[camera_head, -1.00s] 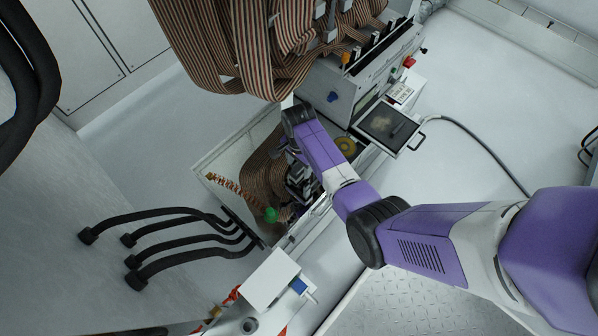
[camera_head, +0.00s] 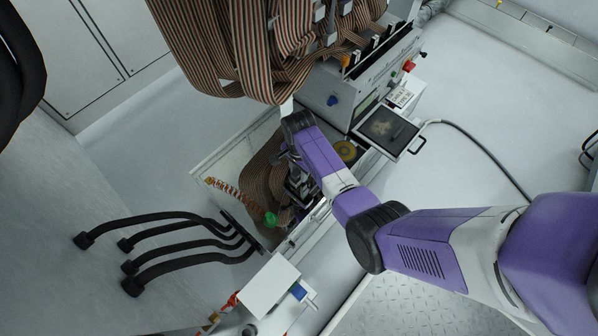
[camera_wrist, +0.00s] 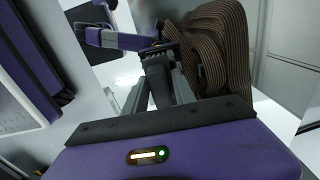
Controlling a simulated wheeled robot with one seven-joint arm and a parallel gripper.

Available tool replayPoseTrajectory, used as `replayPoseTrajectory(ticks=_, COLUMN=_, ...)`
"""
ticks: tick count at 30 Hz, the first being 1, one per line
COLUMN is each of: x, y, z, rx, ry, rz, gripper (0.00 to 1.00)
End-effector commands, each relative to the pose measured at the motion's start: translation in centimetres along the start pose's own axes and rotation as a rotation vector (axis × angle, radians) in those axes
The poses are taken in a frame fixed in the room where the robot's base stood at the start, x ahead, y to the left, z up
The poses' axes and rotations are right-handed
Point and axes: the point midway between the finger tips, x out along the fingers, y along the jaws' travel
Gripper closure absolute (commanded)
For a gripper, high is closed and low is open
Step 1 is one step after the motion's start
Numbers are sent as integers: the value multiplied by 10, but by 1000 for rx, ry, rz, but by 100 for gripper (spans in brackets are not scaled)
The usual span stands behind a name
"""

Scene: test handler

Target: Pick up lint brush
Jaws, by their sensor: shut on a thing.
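My gripper (camera_wrist: 160,68) points into the open white bin below the striped ribbon cables. In the wrist view its grey fingers are closed on a dark, narrow piece, which I take to be the lint brush (camera_wrist: 157,74). In the head view my gripper (camera_head: 298,184) is small and dark, partly hidden by my purple arm, and the brush cannot be told apart there.
Brown striped cables (camera_head: 265,180) lie in the bin (camera_head: 215,165) and hang above it. A machine (camera_head: 350,85) with a dark-topped tray (camera_head: 388,130) stands right. Black hoses (camera_head: 170,230) stick out at lower left.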

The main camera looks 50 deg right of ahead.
Motion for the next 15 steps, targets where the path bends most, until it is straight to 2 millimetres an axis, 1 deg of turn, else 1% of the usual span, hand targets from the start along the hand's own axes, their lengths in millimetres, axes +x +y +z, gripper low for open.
replayPoseTrajectory(ticks=5, x=-16, y=-1, z=0, rx=0, ry=1, rz=-3, gripper=100)
replayPoseTrajectory(ticks=8, x=-32, y=-1, z=0, rx=-1, ry=1, rz=-3, gripper=100)
replayPoseTrajectory(ticks=11, x=-55, y=-1, z=0, rx=-1, ry=1, rz=-3, gripper=100)
replayPoseTrajectory(ticks=14, x=-82, y=-1, z=0, rx=0, ry=2, rz=-4, gripper=100)
replayPoseTrajectory(ticks=15, x=-94, y=-1, z=0, rx=-1, ry=2, rz=-4, gripper=100)
